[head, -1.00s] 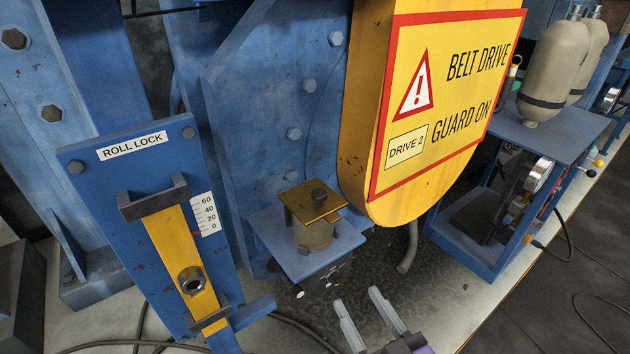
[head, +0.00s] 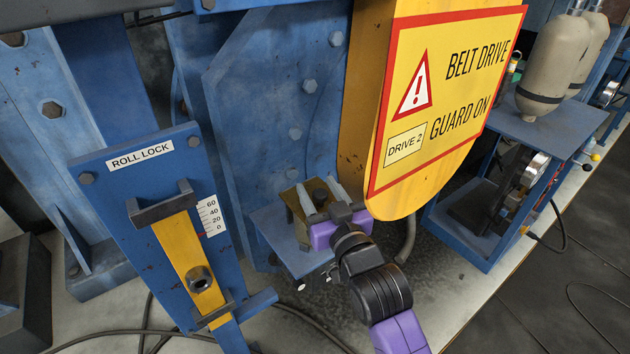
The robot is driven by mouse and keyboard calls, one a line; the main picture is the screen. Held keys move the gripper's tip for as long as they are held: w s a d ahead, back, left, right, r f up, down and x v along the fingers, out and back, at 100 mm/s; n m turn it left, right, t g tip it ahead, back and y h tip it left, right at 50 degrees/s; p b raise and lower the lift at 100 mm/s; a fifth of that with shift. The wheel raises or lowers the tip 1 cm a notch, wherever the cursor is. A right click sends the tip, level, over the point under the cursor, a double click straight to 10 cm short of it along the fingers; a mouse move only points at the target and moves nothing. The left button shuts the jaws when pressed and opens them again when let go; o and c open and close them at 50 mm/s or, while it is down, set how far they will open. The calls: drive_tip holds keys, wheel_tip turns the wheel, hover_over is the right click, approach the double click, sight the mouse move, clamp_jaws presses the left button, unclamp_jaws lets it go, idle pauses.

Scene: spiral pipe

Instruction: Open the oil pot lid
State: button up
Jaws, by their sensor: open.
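The oil pot is a small pot with a flat brass-coloured lid (head: 291,200) and a dark knob (head: 320,193) on top. It stands on a blue bracket shelf (head: 270,228) fixed to the blue machine frame. My gripper (head: 322,188) is at the lid, with its two pale fingers apart, one on each side of the knob in the head view. I cannot tell whether the fingers touch the knob or lid. The lid looks closed on the pot.
A yellow belt drive guard (head: 362,120) with a warning sign hangs close to the right of the pot. The blue roll lock plate (head: 120,210) with a yellow bar stands to the left. Cables lie on the floor below. A blue stand (head: 545,130) with tanks is at the right.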

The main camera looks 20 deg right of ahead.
drive_tip(key=shift+w, duration=1.1)
clamp_jaws()
idle(0.7)
